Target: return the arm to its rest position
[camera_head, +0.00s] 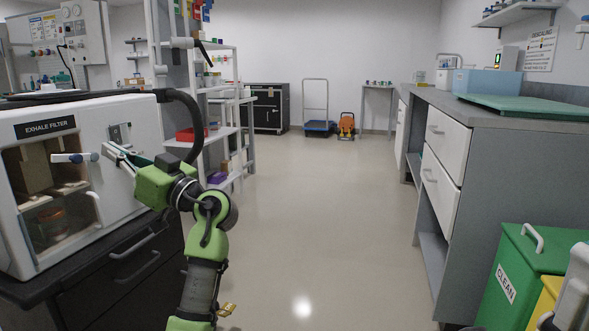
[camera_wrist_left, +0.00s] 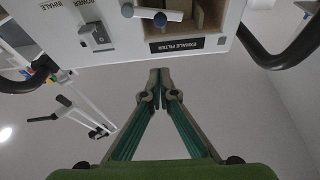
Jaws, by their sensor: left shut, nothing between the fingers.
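My left gripper (camera_head: 110,149) is shut and empty, its fingers pointing left at the side of the white ventilator (camera_head: 118,190). In the left wrist view its closed fingertips (camera_wrist_left: 158,78) are in the middle, close to the casing in the picture; I cannot tell whether they touch it. The green left arm bends up from the bottom of the head view. The casing carries an EXHALE FILTER label (camera_head: 46,128), a blue-tipped handle (camera_head: 75,158) and a power switch (camera_wrist_left: 97,36).
The ventilator stands on a dark cabinet (camera_head: 140,262). A black hose (camera_head: 194,125) arches close behind my gripper. Shelving (camera_head: 240,115) stands behind. A grey counter (camera_head: 470,200) and a green CLEAN bin (camera_head: 520,265) are at the right. The floor between is clear.

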